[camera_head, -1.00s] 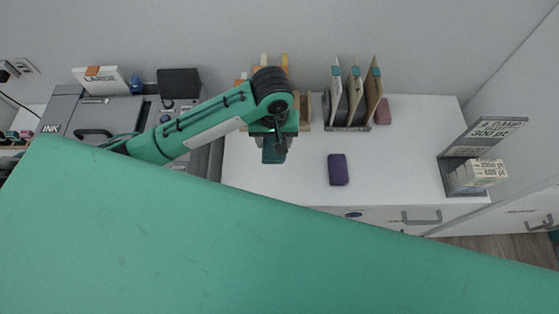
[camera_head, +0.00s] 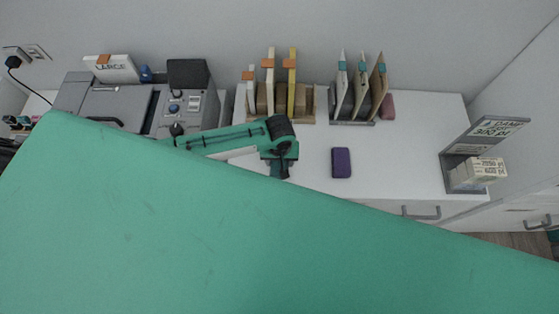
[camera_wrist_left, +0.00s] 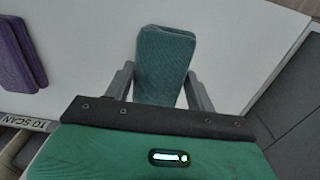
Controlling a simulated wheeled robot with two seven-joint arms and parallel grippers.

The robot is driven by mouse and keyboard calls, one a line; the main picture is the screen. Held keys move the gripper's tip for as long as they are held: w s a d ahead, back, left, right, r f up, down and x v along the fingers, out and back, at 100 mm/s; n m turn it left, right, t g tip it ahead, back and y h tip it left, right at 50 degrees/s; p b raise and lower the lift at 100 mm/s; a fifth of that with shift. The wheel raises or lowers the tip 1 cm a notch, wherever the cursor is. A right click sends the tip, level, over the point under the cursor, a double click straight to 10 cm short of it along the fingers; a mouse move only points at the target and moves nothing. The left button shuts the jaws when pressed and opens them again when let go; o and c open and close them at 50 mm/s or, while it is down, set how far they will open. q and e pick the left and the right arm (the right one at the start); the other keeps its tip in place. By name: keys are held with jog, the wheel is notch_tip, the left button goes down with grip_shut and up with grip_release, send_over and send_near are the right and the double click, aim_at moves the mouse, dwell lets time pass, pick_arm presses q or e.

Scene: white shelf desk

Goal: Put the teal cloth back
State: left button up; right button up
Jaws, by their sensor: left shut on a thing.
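The teal cloth (camera_wrist_left: 165,55) is a folded, ribbed block between the two grey fingers of my left gripper (camera_wrist_left: 163,85) in the left wrist view. The fingers are shut on its sides, and its far end sticks out past them. In the head view my left gripper (camera_head: 280,167) is over the front part of the white desk top, left of the purple cloth (camera_head: 341,162). The cloth is mostly hidden there. The purple cloth also shows at the left of the wrist view (camera_wrist_left: 20,55). My right gripper is not in view.
A wooden rack (camera_head: 308,118) with upright cards and a grey rack (camera_head: 350,121) with more cards stand at the back. A reddish block (camera_head: 387,106) is beside them. A grey machine (camera_head: 130,104) is at left, a sign holder (camera_head: 462,160) at right.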

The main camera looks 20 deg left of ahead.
pick_arm(q)
jog(key=shift+f, duration=0.75)
jog(key=o, duration=1)
jog(key=shift+f, duration=0.1)
jog(key=shift+o, duration=0.2)
notch_tip(320, 180, up, 12)
jog(key=b, duration=0.1)
jog(key=shift+s, duration=0.1)
